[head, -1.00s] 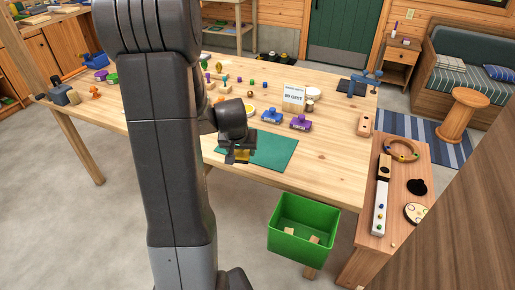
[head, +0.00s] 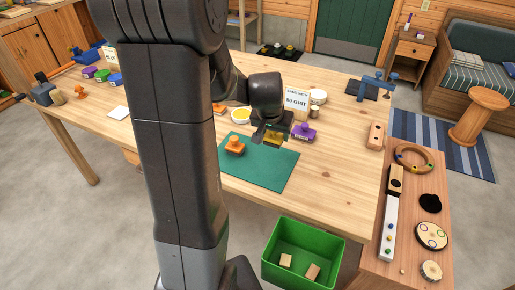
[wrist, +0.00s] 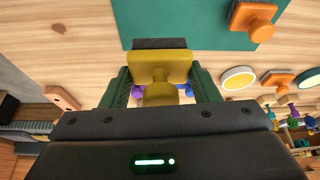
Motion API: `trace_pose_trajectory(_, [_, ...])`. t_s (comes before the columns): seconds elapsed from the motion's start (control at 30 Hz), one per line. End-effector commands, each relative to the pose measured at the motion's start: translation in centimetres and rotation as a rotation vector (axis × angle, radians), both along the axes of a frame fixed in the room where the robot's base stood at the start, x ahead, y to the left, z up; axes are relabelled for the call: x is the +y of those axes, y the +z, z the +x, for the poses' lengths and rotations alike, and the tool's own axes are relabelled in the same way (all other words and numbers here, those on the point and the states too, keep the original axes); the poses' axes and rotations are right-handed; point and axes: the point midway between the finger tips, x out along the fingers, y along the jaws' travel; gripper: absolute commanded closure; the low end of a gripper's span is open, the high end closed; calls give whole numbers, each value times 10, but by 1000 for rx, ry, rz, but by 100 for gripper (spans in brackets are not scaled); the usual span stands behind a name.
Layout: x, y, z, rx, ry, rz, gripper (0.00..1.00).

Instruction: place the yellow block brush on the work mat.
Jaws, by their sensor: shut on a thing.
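My gripper (head: 268,138) is shut on the yellow block brush (wrist: 160,68), with one finger on each side of it in the wrist view. The yellow brush also shows in the head view (head: 273,140), partly covered by the gripper. The work mat (head: 262,171) is a flat dark green sheet at the table's front. The brush appears over or near the mat's back right edge; its height is hard to tell. In the wrist view the mat (wrist: 185,25) lies beyond the brush. An orange block brush (head: 235,146) sits on the mat's left part.
A purple brush (head: 304,132) and a sign (head: 297,101) stand just behind and right of my gripper. A yellow round dish (head: 240,115) lies behind the mat. A green bin (head: 285,268) with two wooden blocks stands below the front edge. The table right of the mat is clear.

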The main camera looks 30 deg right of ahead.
Motion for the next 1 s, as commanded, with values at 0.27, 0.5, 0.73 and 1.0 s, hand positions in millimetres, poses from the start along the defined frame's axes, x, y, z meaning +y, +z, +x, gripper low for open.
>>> trace_pose_trajectory(0.27, [1,-43,-1,6,0,3,63])
trace_pose_trajectory(0.5, [0,-66,0,1,0,0,63])
trace_pose_trajectory(0.73, [1,-98,-1,3,1,1,63])
trace_pose_trajectory(1.0, [0,-100,0,0,0,0,63])
